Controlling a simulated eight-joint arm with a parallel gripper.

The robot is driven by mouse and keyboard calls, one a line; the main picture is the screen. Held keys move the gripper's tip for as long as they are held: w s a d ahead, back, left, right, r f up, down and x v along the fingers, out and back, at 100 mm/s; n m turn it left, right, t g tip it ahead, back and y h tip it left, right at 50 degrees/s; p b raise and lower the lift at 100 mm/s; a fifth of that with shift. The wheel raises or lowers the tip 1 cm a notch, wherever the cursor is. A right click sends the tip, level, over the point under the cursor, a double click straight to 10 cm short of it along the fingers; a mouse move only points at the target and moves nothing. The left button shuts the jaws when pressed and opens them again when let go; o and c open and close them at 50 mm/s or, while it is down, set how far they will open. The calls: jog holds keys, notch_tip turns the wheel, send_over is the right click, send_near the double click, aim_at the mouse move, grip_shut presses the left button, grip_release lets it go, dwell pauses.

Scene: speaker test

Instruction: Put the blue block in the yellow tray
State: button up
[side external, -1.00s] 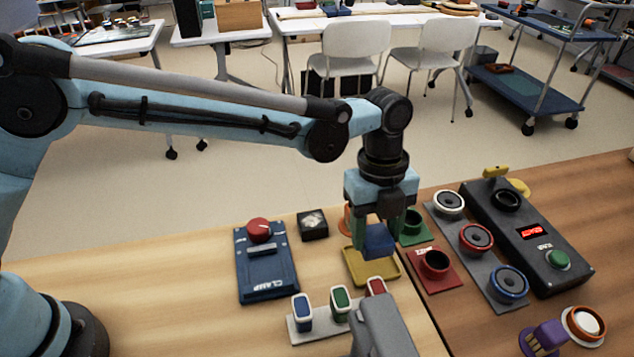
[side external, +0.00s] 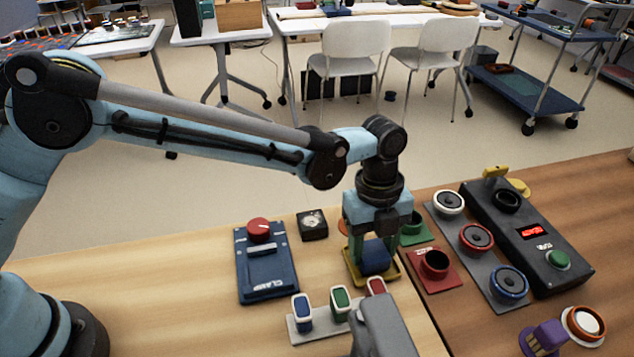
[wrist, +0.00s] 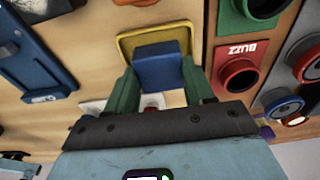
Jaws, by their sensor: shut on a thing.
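The blue block (side external: 376,258) is between the fingers of my gripper (side external: 374,250), at the yellow tray. The yellow tray (side external: 352,274) lies on the light wood table, and its rim shows around the block. In the wrist view the blue block (wrist: 159,65) sits between the two green fingers of my gripper (wrist: 160,82), with the yellow tray (wrist: 125,47) behind it. My gripper is shut on the block. I cannot tell whether the block's underside touches the tray floor.
A blue clamp device (side external: 266,272) with a red knob stands left of the tray. A rack of coloured pieces (side external: 338,305) is in front. A red socket base (side external: 436,270) and a green one (side external: 415,232) are close on the right. A small black box (side external: 312,225) is behind left.

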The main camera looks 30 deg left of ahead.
jog(key=shift+f, duration=0.2)
dwell(0.7)
jog(key=o, duration=1.2)
jog(key=shift+r, duration=3.5)
